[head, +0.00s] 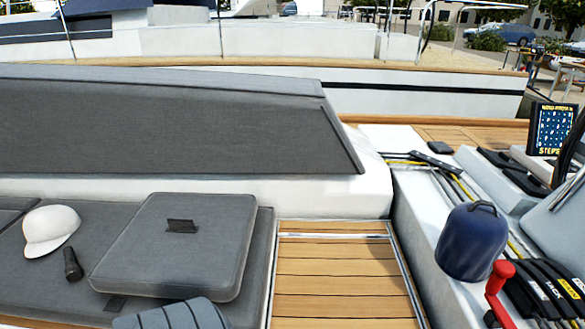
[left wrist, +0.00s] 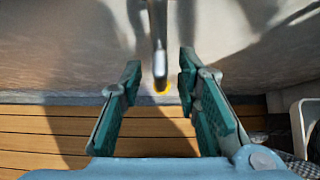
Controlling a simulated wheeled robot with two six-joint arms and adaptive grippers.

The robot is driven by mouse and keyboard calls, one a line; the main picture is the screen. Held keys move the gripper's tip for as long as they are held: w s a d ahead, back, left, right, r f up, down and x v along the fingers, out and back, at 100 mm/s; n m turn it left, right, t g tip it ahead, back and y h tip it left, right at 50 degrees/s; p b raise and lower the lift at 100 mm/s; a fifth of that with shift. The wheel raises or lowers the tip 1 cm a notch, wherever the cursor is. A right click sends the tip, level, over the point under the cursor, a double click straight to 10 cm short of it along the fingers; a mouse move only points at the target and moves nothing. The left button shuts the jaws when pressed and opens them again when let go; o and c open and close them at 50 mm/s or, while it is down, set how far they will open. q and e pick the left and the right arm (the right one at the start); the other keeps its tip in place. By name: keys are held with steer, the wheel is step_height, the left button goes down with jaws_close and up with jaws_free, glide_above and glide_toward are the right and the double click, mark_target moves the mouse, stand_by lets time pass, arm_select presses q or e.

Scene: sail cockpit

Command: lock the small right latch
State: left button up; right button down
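My left gripper (left wrist: 160,72) shows in the left wrist view with its two teal-padded fingers spread apart. A slim grey metal bar (left wrist: 158,28) hangs from the top edge between and beyond the fingertips, with a gap on each side. A small yellow patch (left wrist: 162,87) shows at its lower end, near a pale wall. I cannot tell whether this bar is the small right latch. No latch can be made out for sure in the head view.
In the head view, a wooden floor panel (head: 340,275) lies between a grey cushion (head: 175,245) and a white coaming. A blue winch cover (head: 470,240), a red-handled lever (head: 497,280) and black rope clutches (head: 545,290) stand at right. A white cap (head: 50,230) lies at left.

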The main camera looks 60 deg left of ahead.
arm_select(q)
step_height(320, 180, up, 10)
stand_by(0.5)
stand_by(0.4)
